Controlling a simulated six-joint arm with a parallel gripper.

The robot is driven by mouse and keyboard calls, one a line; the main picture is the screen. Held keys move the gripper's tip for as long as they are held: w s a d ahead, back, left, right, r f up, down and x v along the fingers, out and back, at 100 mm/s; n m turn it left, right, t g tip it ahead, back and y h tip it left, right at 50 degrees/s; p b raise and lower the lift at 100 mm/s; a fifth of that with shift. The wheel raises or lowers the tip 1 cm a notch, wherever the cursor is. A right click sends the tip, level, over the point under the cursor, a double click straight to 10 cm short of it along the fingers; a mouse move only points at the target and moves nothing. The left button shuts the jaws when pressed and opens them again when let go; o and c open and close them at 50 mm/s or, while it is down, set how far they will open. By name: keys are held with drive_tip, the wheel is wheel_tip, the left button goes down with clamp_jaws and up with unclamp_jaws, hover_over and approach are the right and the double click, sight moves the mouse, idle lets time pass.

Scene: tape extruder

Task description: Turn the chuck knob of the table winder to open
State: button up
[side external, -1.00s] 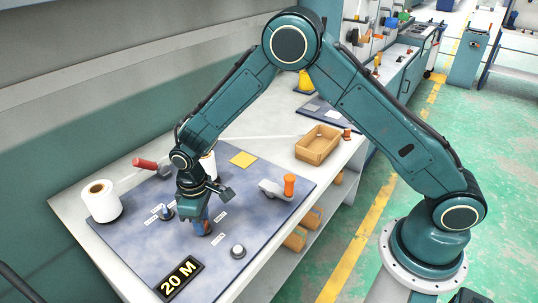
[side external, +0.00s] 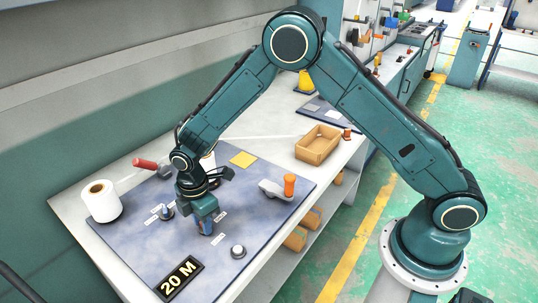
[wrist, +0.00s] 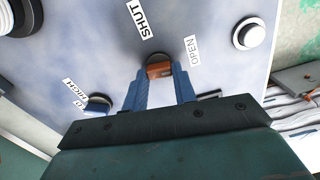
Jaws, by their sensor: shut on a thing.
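The chuck knob is orange-brown on a dark round base. In the wrist view the knob (wrist: 159,70) sits between the blue fingertips of my gripper (wrist: 162,80). The fingers are shut on it from both sides. The SHUT label (wrist: 140,19) lies beyond the knob, slightly left; the OPEN label (wrist: 193,50) lies to its right. In the side external view my gripper (side external: 206,231) points down at the mottled blue panel (side external: 150,250) of the winder and hides the knob. I cannot tell which label the knob points to.
A smaller knob (wrist: 98,103) with a HIGH label is close on the left in the wrist view. A round button (side external: 238,251), an orange-handled lever (side external: 289,186), a red handle (side external: 145,163) and a white roll (side external: 101,201) stand around. A box (side external: 318,144) is farther back.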

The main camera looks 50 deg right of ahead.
drive_tip(key=shift+a+r+n, duration=0.1)
drive_tip(key=shift+n, duration=0.6)
drive_tip(key=o, duration=1)
wheel_tip(320, 180, up, 14)
idle(0.5)
